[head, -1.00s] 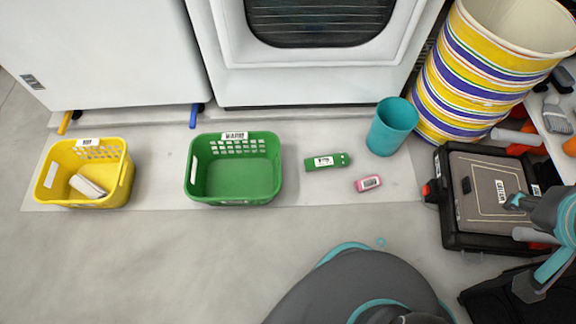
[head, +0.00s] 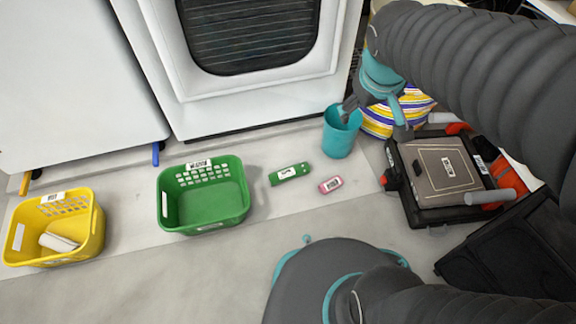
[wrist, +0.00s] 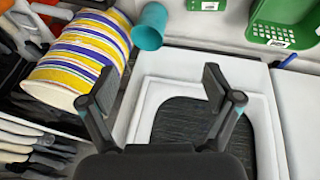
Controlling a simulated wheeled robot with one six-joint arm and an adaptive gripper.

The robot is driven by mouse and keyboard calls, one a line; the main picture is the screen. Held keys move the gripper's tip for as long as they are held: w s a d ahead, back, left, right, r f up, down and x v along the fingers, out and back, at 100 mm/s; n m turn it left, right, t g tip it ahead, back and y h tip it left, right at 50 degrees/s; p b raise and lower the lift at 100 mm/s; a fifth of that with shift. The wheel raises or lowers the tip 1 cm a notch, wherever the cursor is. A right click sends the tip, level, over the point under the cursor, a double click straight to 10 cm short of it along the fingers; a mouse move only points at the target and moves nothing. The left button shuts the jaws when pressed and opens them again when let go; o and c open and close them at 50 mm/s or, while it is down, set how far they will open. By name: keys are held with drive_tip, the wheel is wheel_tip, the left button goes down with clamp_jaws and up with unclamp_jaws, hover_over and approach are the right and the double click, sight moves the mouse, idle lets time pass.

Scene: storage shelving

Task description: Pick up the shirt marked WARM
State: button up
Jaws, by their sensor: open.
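A small green folded item (head: 290,174) with a white label lies on the floor right of the green basket; a pink one (head: 331,184) with a label lies beside it. Their label text is too small to read surely, so I cannot tell which is the WARM shirt. The green item also shows at the top edge of the wrist view (wrist: 203,5). The green basket (head: 204,227) looks empty; its tag seems to read WARM.
A yellow basket (head: 97,232) holding a white item stands far left. A teal bin (head: 340,142) and a striped drum (head: 382,124) stand right of the items. A black case (head: 400,190) lies on the right. White appliances (head: 195,105) line the back.

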drive_tip(key=w+a+f+n+g+p, duration=0.1)
drive_tip(key=w+a+f+n+p, duration=0.35)
drive_tip(key=w, duration=0.65)
drive_tip(key=n+g+h+p, duration=0.1)
drive_tip(key=n+h+p, duration=0.15)
drive_tip(key=n, duration=0.75)
hover_over(287, 170)
drive_tip(key=w+d, duration=0.1)
wheel_tip(287, 170, down, 22)
drive_tip(key=f+n, duration=0.1)
drive_tip(key=f, duration=0.6)
drive_tip(key=s+a+f+n+p, duration=0.1)
drive_tip(key=f+n, duration=0.1)
drive_tip(key=f, duration=0.5)
drive_tip(key=s+a+f+n+g, duration=0.1)
drive_tip(key=f, duration=0.6)
drive_tip(key=shift+w+a+x, duration=0.1)
drive_tip(key=shift+a+x, duration=0.05)
drive_tip(key=shift+x, duration=1.45)
drive_tip(key=shift+w+a+x, duration=0.1)
drive_tip(key=shift+a+x, duration=0.05)
drive_tip(key=shift+x, duration=1.45)
drive_tip(key=c, duration=1.4)
